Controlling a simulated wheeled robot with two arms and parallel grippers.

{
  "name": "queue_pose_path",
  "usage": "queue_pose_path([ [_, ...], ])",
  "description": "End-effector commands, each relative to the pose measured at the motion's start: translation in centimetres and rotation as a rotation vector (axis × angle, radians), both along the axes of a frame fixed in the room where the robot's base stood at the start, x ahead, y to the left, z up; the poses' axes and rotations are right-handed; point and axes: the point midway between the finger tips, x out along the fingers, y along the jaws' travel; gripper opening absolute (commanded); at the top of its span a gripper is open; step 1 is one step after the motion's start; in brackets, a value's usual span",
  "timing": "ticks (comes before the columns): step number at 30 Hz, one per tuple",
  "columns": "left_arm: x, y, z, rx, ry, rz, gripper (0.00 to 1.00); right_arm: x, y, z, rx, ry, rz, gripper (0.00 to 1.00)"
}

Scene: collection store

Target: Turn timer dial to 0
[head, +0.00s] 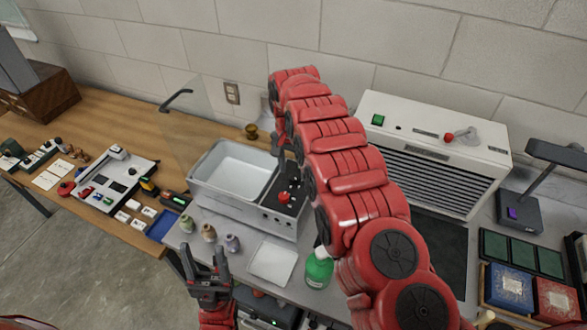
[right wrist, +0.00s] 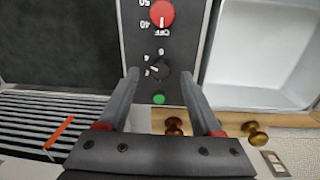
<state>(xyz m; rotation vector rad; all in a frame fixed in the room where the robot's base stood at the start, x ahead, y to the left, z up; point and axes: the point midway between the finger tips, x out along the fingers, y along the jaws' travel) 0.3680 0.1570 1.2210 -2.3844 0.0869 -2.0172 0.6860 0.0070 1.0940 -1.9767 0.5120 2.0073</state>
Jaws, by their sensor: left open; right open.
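The control panel (head: 272,215) is a black strip right of a white basin (head: 235,168). In the right wrist view, it carries a red knob (right wrist: 162,13) with markings 40, 50 and OFF, and a smaller black dial (right wrist: 157,70) with a white pointer mark pointing left. A 0 and other small marks lie around the black dial, which looks like the timer. A green button (right wrist: 159,99) is beside it. My right gripper (right wrist: 160,76) is open, its fingers either side of the black dial; contact cannot be told. My left gripper (head: 207,262) is open and empty near the bench's front edge.
Several small bottles (head: 208,233), a white tray (head: 272,262) and a green bottle (head: 318,268) stand in front of the basin. A clear panel (head: 190,120) rises behind it. A white vented unit (head: 435,125) stands right. Brass knobs (right wrist: 255,134) lie beyond the panel.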

Motion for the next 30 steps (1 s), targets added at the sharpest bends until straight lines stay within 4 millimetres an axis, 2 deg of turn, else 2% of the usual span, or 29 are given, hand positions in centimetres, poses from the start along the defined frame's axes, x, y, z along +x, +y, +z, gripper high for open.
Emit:
queue_pose_path([
  [1,0.0,0.0,0.6,0.000,0.000,0.000,0.59,0.0,0.0,-0.3,0.000,-0.001,0.000,0.66],
  [6,0.0,0.0,1.1,0.000,0.000,0.000,0.59,0.0,-0.1,-2.0,0.000,-0.001,0.000,0.66],
  [17,0.0,0.0,1.1,0.000,0.001,0.000,0.59,0.0,-0.1,-2.4,0.001,-0.003,-0.001,0.64],
  [27,0.0,0.0,1.1,0.000,0.000,0.000,0.59,0.0,-0.1,-2.4,0.001,-0.003,-0.001,0.03],
  [28,0.0,0.0,1.1,0.000,0.001,0.000,0.59,0.0,-0.1,-2.4,0.001,-0.003,-0.001,0.00],
  [30,0.0,0.0,1.1,0.000,0.000,0.000,0.59,0.0,-0.1,-2.4,0.001,-0.003,-0.001,0.00],
])
